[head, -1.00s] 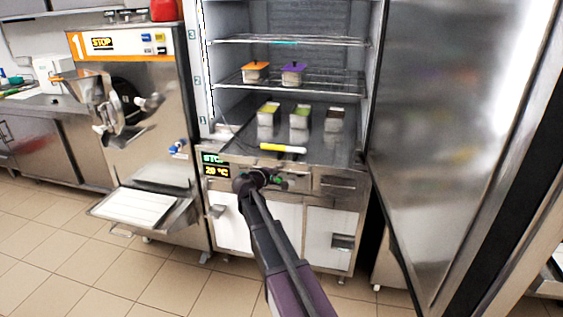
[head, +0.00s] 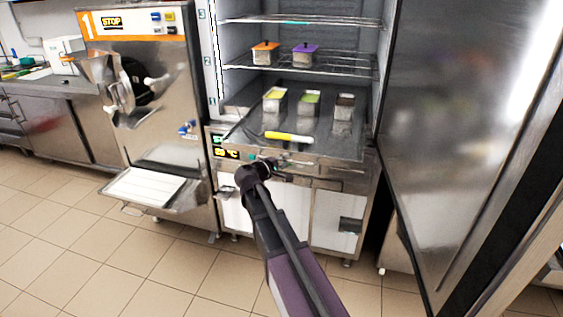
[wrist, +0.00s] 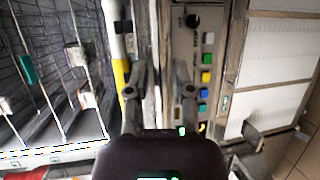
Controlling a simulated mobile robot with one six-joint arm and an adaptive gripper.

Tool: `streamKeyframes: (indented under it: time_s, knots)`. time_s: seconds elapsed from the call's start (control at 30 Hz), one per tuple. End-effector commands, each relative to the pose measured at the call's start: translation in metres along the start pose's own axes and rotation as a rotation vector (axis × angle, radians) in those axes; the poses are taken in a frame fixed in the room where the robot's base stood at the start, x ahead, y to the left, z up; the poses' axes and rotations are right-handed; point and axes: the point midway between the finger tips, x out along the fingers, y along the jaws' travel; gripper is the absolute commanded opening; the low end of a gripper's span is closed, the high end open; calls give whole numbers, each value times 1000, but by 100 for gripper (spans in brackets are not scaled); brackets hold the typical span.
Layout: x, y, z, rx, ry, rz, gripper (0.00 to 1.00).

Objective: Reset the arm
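My arm reaches from the bottom of the head view toward the open freezer cabinet (head: 340,172). My gripper (head: 266,164) is in front of the control panel below the cabinet's lowest level. In the wrist view my gripper (wrist: 153,68) has its two dark fingers apart with nothing between them. The panel's coloured buttons (wrist: 206,75) lie just right of the fingers. A yellow and white stick-like tool (head: 288,137) lies on the cabinet's bottom surface near its front edge; its yellow part (wrist: 121,72) shows left of the fingers.
Several small metal tubs (head: 308,104) stand behind the tool. Orange-lidded (head: 264,53) and purple-lidded (head: 305,54) containers sit on the wire shelf (head: 345,66). A batch freezer machine (head: 148,80) stands left, and the open steel door (head: 465,120) is at right. Tiled floor in front is free.

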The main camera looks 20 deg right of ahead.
Motion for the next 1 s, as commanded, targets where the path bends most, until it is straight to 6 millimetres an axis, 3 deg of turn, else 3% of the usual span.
streamKeyframes:
  time_s: [0.47, 0.67, 1.0]
  knots:
    - [-2, 1, 4, 6, -11, -4, 31]
    - [-12, 4, 25, 37, -72, -21, 31]
    - [-32, -26, 62, 176, -125, -264, 31]
